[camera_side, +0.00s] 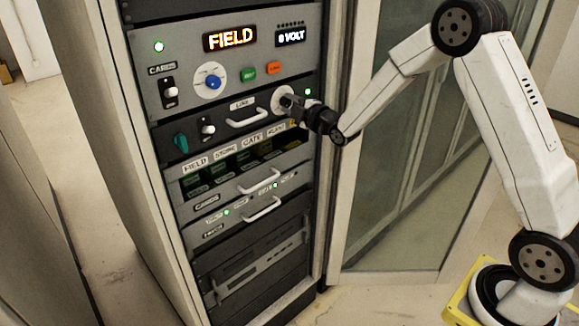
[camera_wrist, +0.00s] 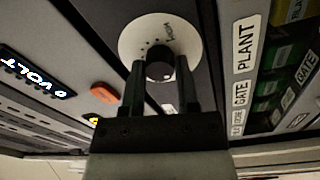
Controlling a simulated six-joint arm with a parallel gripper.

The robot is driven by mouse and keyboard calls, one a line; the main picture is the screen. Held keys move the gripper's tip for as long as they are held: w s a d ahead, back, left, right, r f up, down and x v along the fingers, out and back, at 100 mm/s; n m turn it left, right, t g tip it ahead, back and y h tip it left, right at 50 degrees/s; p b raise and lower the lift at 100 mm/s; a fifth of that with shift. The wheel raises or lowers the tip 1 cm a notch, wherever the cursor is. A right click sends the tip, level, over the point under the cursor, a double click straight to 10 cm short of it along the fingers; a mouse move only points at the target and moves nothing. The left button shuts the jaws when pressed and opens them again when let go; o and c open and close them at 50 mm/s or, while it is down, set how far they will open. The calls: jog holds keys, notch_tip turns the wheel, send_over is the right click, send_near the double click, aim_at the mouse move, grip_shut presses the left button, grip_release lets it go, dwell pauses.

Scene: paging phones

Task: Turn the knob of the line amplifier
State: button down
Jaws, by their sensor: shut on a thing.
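The line amplifier (camera_side: 224,119) is the dark rack panel labelled LINE, below the FIELD display panel. Its dark round knob (camera_wrist: 159,52) stands on a white dial plate (camera_wrist: 131,40), which shows at the panel's right end in the side view (camera_side: 276,97). My gripper (camera_side: 291,101) reaches in from the right, level with the dial. In the wrist view its two fingers (camera_wrist: 160,72) stand on either side of the knob, shut on it. The fingers hide most of the knob in the side view.
Above are a blue knob (camera_side: 213,82), green button (camera_side: 248,74) and orange button (camera_side: 274,68). A white handle (camera_side: 247,119), toggle switch (camera_side: 207,127) and teal knob (camera_side: 181,142) share the amplifier panel. Labelled switches lie below. An open glass door (camera_side: 405,150) stands right, behind my arm.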

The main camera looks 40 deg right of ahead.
jog(key=shift+n, duration=1.6)
jog(key=shift+c, duration=1.8)
grip_release()
jog(key=s, duration=0.7)
jog(key=shift+s, duration=0.4)
jog(key=shift+f, duration=0.15)
